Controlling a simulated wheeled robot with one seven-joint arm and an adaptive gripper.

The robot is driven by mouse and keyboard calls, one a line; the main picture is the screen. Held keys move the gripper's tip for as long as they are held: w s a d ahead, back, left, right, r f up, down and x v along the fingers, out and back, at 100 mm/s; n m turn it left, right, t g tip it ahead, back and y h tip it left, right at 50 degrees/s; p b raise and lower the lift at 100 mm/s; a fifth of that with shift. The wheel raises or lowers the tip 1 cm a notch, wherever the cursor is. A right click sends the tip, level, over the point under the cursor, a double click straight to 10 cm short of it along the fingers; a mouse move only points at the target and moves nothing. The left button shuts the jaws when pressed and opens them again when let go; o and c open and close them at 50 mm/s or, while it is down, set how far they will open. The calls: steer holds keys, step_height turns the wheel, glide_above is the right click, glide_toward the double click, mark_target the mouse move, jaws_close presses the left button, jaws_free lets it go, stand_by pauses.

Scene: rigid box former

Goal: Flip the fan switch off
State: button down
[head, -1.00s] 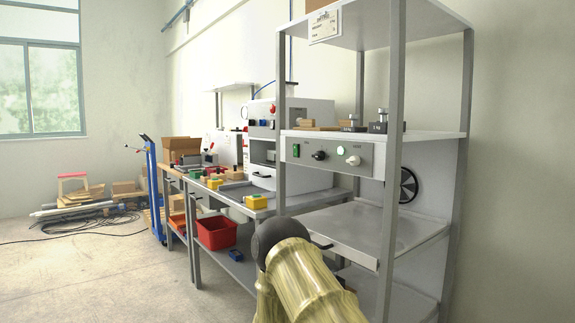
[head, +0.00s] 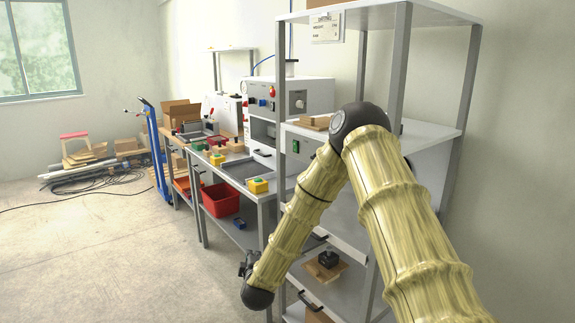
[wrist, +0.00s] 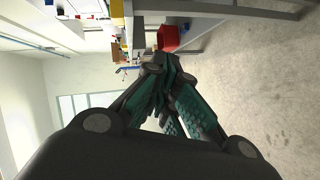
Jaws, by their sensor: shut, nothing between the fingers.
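A grey control panel (head: 306,152) is on the front of the shelving unit under its middle shelf. A green switch (head: 296,146) shows at the panel's left end. My arm crosses in front and hides the rest of the panel. The label by the switch is too small to read, and I cannot tell its position. In the wrist view, my gripper (wrist: 155,62) is shut with its fingertips together and empty. It points toward the workbench side and floor, apart from the panel.
The shelving unit's grey front post (head: 282,100) stands left of the panel. A workbench (head: 235,172) with yellow-green blocks adjoins on the left, with a red bin (head: 220,200) below. A blue trolley (head: 155,150) stands farther back.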

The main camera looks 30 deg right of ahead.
mark_target(295, 147)
steer(key=w+d+r+h+p, duration=0.1)
steer(key=d+r+h+p, duration=0.1)
steer(key=r, duration=0.7)
steer(key=w+d+r+h+p, duration=0.2)
steer(key=d+r+p, duration=0.2)
steer(key=r, duration=0.6)
steer(key=w+d+r+h+p, duration=0.2)
steer(key=d+r+p, duration=0.2)
steer(key=r, duration=0.6)
steer(key=shift+d+n+t, duration=0.3)
steer(key=shift+d, duration=0.45)
steer(key=shift+w, duration=0.1)
steer(key=s+d+p+x, duration=0.2)
steer(key=p+x, duration=0.3)
steer(key=x, duration=0.7)
steer(key=shift+w+d+r, duration=0.25)
steer(key=shift+w+d, duration=0.1)
steer(key=shift+a, duration=0.1)
